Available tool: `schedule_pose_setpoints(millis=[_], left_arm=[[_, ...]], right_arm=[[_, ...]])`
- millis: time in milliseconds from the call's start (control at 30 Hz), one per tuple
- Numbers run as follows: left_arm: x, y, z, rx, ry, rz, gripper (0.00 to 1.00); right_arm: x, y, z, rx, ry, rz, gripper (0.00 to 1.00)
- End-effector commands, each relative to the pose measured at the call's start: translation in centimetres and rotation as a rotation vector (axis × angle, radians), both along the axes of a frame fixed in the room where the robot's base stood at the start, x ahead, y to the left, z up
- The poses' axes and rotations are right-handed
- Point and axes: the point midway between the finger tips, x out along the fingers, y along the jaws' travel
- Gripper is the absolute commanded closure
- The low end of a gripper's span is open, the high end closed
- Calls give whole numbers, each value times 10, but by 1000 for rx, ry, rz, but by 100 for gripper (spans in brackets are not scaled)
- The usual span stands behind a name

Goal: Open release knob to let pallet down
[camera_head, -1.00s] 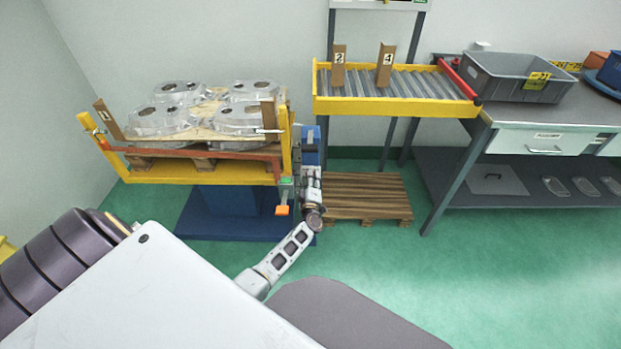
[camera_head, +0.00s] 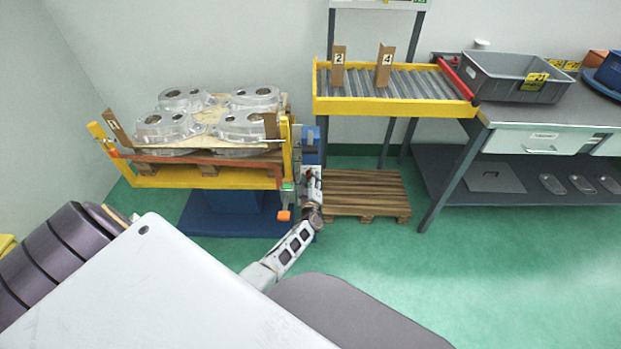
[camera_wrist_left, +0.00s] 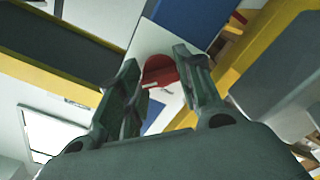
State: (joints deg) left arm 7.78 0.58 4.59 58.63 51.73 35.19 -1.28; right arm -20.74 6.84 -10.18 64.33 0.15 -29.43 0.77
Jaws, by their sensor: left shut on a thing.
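My left gripper (camera_head: 310,168) is beside the right end of the yellow lift frame (camera_head: 205,180). In the left wrist view its two fingers (camera_wrist_left: 157,85) are on either side of the red round release knob (camera_wrist_left: 160,71), shut on it. The knob sits in front of a pale panel. In the head view the knob is hidden by the gripper. On the lift, a wooden pallet (camera_head: 206,169) carries several clear-wrapped castings (camera_head: 172,128) on a board. My right gripper is not in view.
A green and an orange part (camera_head: 284,215) hang near my left gripper. An empty wooden pallet (camera_head: 365,193) lies on the floor to the right. A yellow roller conveyor (camera_head: 395,106) and a workbench with a grey crate (camera_head: 515,80) stand beyond. The green floor in front is clear.

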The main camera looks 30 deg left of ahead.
Motion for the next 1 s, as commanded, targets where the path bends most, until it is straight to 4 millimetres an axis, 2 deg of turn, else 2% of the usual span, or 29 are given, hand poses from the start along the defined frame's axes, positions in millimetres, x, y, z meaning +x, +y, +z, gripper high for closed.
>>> schedule_pose_setpoints(millis=[467,500,633,1000], left_arm=[[-1,-1,-3,9,12,-3,88],[-1,-1,-3,9,12,-2,59],[-1,-1,-2,9,10,-2,43],[-1,0,-1,9,6,-1,43]], right_arm=[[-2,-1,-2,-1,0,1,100],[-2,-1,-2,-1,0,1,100],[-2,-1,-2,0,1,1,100],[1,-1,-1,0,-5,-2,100]])
